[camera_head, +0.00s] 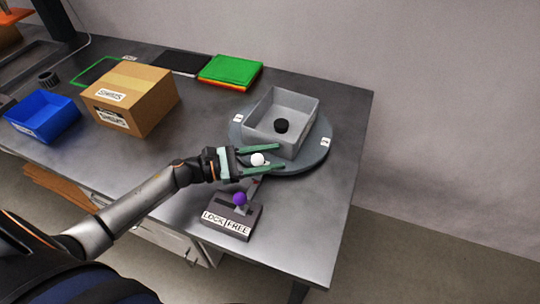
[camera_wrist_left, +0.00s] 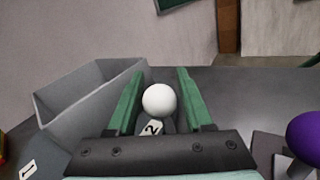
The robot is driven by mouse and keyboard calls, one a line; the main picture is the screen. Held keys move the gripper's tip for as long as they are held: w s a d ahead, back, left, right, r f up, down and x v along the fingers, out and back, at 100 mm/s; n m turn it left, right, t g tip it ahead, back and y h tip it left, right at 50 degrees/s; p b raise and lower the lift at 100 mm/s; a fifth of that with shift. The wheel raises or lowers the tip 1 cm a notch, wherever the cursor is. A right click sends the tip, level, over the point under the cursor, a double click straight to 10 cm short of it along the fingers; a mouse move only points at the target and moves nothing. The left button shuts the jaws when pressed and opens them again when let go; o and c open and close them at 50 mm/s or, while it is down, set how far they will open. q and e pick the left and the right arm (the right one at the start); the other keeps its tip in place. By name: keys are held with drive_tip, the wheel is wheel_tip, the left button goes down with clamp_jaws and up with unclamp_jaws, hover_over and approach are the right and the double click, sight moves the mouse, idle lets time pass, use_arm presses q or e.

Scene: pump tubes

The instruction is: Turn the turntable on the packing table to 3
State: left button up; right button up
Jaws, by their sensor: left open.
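The round grey turntable (camera_head: 313,153) sits near the right end of the packing table and carries an open grey bin (camera_head: 308,112) with a black round object (camera_head: 281,126) inside. Numbered tags stand on its rim; a tag reading 2 (camera_wrist_left: 152,128) shows in the left wrist view. A white ball knob (camera_head: 258,159) is at its near edge. My left gripper (camera_head: 264,158) is open, with its green fingers on either side of the knob, which also shows between them in the left wrist view (camera_wrist_left: 159,100). I cannot tell whether they touch it. My right gripper is out of view.
A LOCK/FREE box (camera_head: 228,224) with a purple-knobbed lever (camera_head: 240,198) stands just in front of the turntable. A cardboard box (camera_head: 130,97), a blue bin (camera_head: 42,116) and a green stack (camera_head: 230,71) are to the left. The table's right end is clear.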

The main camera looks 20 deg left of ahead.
use_arm(q)
drive_tip(key=shift+c, duration=0.3)
clamp_jaws()
idle(1.0)
